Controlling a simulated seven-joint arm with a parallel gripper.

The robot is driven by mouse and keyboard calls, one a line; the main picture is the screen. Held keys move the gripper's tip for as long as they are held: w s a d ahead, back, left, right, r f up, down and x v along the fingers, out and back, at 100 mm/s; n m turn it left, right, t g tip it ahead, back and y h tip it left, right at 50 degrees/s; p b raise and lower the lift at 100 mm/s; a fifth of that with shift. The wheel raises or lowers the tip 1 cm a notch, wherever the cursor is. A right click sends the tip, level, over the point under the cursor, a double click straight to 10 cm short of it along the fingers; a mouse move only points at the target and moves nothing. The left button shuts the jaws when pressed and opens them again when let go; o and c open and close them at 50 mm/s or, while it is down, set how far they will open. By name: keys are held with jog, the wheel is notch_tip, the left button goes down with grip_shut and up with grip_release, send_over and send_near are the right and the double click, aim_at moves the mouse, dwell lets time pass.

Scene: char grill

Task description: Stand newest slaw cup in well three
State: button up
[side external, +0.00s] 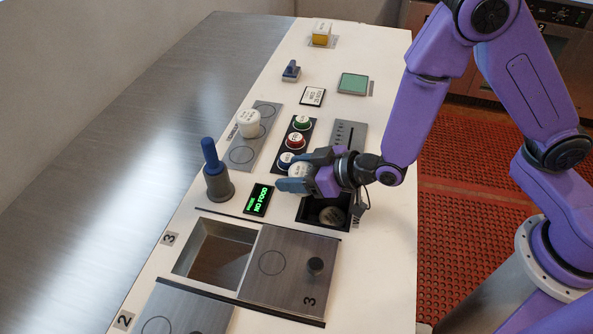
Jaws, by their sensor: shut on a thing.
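My gripper (302,171) is shut on a white slaw cup (299,170), held between its two grey fingers above the left edge of a dark recessed bin (309,212). The fingers hide much of the cup. My gripper is behind and to the right of the well.
An upright grey probe with a blue handle (211,157) stands behind the well, near a NO FOOD display (258,201). A white cup (249,124) stands on a ringed pad (241,155). Well two's lid (190,308) is at front.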

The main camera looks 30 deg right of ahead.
jog(key=shift+f, duration=0.1)
jog(key=o, duration=1.1)
jog(key=shift+s+r, duration=0.15)
jog(key=shift+r, duration=0.1)
jog(key=v, duration=1.1)
jog(key=shift+s+d, duration=0.2)
jog(key=shift+r, duration=0.15)
